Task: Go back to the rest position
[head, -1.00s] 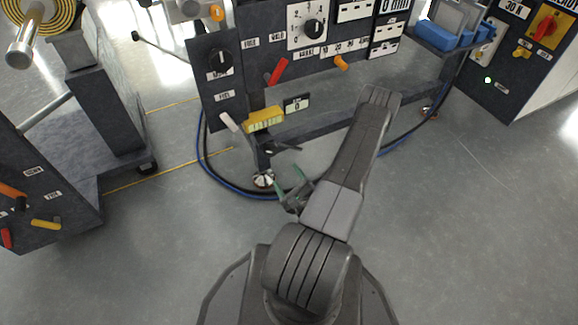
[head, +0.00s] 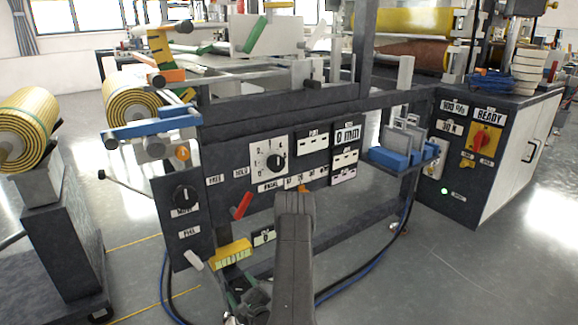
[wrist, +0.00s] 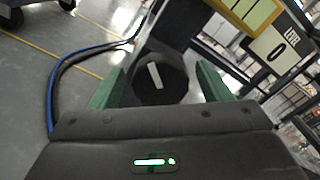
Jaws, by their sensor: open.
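My gripper (wrist: 158,90) is open in the wrist view, its two green fingers apart. A round black knob with a white bar (wrist: 155,78) shows between and beyond the fingers. I see nothing held between them. In the head view my gripper (head: 238,290) is low, left of my arm, just below the yellow counter block (head: 231,254) on the front of the machine; my arm hides part of it. Whether the fingers touch the machine I cannot tell.
The dark machine frame (head: 330,229) stands close in front. Its panel carries a dial (head: 269,160), a red lever (head: 241,206) and a black knob (head: 185,197). Blue hoses (head: 352,285) loop near the floor. A roll stand (head: 62,230) is at left. Open floor (head: 480,285) lies right.

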